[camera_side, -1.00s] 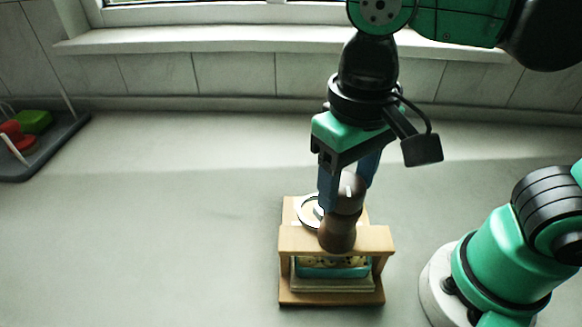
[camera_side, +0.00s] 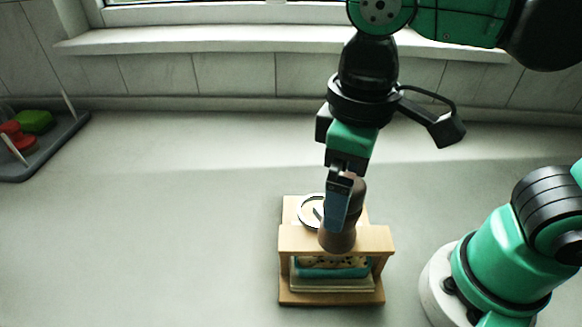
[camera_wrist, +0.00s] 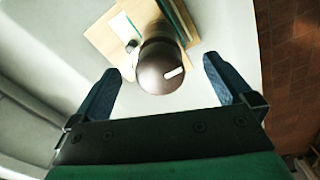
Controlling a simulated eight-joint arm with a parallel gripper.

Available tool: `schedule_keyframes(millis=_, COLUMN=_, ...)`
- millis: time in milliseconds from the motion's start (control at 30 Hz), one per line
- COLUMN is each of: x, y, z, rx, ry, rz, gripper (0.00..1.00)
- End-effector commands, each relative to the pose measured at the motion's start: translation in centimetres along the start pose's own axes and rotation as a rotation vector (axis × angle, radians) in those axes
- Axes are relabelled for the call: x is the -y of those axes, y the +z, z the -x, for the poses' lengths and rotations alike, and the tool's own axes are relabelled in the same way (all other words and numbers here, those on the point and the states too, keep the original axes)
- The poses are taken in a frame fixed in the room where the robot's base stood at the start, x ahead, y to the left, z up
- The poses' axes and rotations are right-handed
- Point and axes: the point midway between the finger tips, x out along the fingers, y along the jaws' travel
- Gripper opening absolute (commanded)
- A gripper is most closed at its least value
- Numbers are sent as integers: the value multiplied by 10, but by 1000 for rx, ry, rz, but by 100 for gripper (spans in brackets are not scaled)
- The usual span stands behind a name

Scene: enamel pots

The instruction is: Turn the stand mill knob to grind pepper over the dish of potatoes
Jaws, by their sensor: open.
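The brown pepper mill (camera_side: 338,236) stands upright in the wooden stand (camera_side: 290,240). Its round knob (camera_wrist: 160,68) has a white mark, which points to the right and slightly up in the wrist view. The dish of potatoes (camera_side: 333,271), teal with pale, dark-specked contents, sits under the stand's crosspiece. My gripper (camera_wrist: 160,85) is open, with a blue finger on each side of the knob and visible gaps between. In the side view one finger covers part of the mill, and the other finger is hidden.
A round white dial or dish with a dark rim (camera_side: 312,211) lies on the stand's base behind the mill. A dark tray (camera_side: 45,150) with green and red items is at the far left. The counter between is clear. A tiled wall and window sill run along the back.

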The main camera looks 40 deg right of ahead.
Motion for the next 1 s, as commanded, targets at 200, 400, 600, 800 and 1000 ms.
schedule_keyframes(millis=200, x=0, y=0, z=0, rx=0, ry=0, rz=309, gripper=100)
schedule_keyframes(millis=400, x=0, y=0, z=0, rx=0, ry=0, rz=454, gripper=100)
schedule_keyframes(millis=600, x=0, y=0, z=0, rx=0, ry=0, rz=818, gripper=100)
schedule_keyframes(millis=800, x=0, y=0, z=0, rx=0, ry=0, rz=1152, gripper=100)
schedule_keyframes(millis=1000, x=0, y=0, z=0, rx=0, ry=0, rz=1256, gripper=100)
